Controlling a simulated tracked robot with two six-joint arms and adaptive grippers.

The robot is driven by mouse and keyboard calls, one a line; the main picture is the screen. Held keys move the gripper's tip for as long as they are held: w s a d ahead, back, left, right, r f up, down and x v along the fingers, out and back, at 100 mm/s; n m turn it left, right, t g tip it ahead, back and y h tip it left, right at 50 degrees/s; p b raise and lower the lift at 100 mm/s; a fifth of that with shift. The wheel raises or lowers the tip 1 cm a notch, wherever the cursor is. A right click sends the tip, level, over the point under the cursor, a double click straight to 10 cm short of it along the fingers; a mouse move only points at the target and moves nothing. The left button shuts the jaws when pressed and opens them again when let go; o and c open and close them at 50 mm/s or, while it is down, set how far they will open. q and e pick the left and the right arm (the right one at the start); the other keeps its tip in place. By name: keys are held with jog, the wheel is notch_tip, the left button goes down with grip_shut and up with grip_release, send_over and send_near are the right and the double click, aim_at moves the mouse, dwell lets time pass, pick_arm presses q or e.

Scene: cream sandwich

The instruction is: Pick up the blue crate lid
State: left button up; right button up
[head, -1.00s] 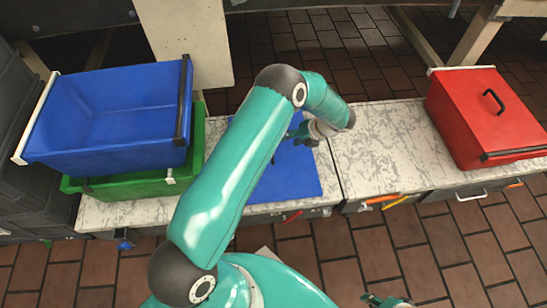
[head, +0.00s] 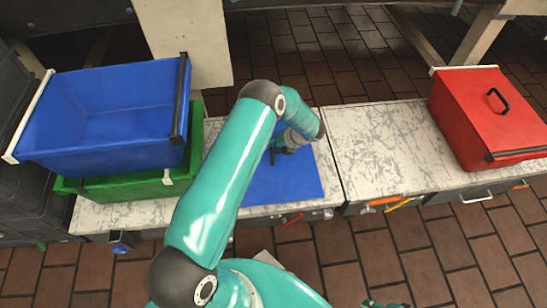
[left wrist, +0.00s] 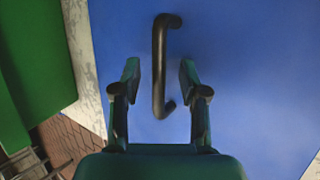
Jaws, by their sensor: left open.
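The blue crate lid (head: 285,190) lies flat on the pale worktop, partly hidden by my left arm. In the left wrist view the lid (left wrist: 245,80) fills most of the picture. Its black bar handle (left wrist: 159,38) runs up the picture between my fingers. My left gripper (left wrist: 159,72) is open, one finger on each side of the handle, with a gap on both sides. In the head view my left gripper (head: 280,148) is low over the lid. Only a small teal piece of what looks like my right gripper (head: 384,304) shows at the bottom edge.
A blue crate (head: 105,120) without a lid sits on a green crate (head: 125,187) at the left. A red crate (head: 475,115) with a black-handled lid stands at the right. The worktop (head: 380,150) between lid and red crate is clear.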

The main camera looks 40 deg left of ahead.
pick_arm(q)
grip_shut()
dwell(0.3)
jog(key=shift+r, duration=0.15)
